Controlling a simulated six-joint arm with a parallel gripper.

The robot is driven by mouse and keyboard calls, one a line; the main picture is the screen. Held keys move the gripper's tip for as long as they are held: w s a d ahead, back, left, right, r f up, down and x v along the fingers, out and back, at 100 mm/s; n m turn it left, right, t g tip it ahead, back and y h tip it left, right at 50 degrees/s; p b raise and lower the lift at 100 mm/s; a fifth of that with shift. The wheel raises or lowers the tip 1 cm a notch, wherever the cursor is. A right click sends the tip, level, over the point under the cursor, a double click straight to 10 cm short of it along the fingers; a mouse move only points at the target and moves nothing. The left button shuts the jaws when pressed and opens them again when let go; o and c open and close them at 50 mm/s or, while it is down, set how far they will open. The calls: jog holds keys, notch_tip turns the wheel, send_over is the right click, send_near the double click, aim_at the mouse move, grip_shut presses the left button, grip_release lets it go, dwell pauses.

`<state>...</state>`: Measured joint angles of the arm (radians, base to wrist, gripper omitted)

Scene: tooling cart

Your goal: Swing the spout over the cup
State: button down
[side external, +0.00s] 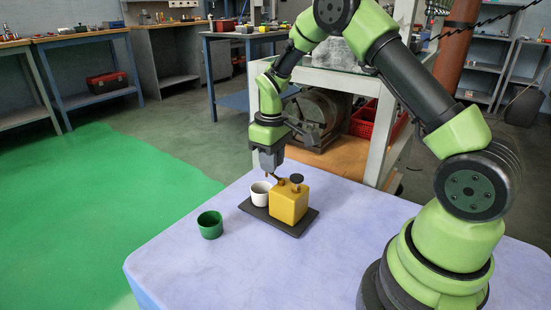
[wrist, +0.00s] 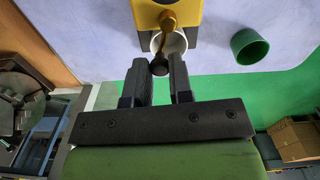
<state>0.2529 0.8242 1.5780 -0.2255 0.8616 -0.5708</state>
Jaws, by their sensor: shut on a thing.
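The yellow dispenser block (side external: 289,204) stands on a dark tray (side external: 312,221), with a black cap (side external: 296,178) on top. Its brass spout (wrist: 168,22) reaches out from the block and ends in a dark knob (wrist: 158,68). My gripper (wrist: 158,70), pointing down in the side view (side external: 267,174), is shut on the spout at this knob. A white cup (side external: 259,199) stands upright on the tray beside the block. In the wrist view the spout passes across the white cup (wrist: 182,44). A green cup (side external: 210,229) stands apart on the table, left of the tray.
The pale blue table (side external: 180,262) is clear around the tray, apart from the green cup near its left edge. Workbenches and a light-framed cart (side external: 355,83) stand behind, away from the tray.

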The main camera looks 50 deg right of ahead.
jog(key=shift+w+a+n, duration=0.1)
jog(key=shift+a+n, duration=0.15)
jog(key=shift+n, duration=0.6)
jog(key=shift+w+a+n, duration=0.1)
jog(key=shift+a+n, duration=0.1)
jog(key=shift+n, duration=0.65)
jog(key=shift+s, duration=0.1)
jog(key=shift+a, duration=0.1)
jog(key=c, duration=1)
grip_release()
notch_tip(320, 180, up, 10)
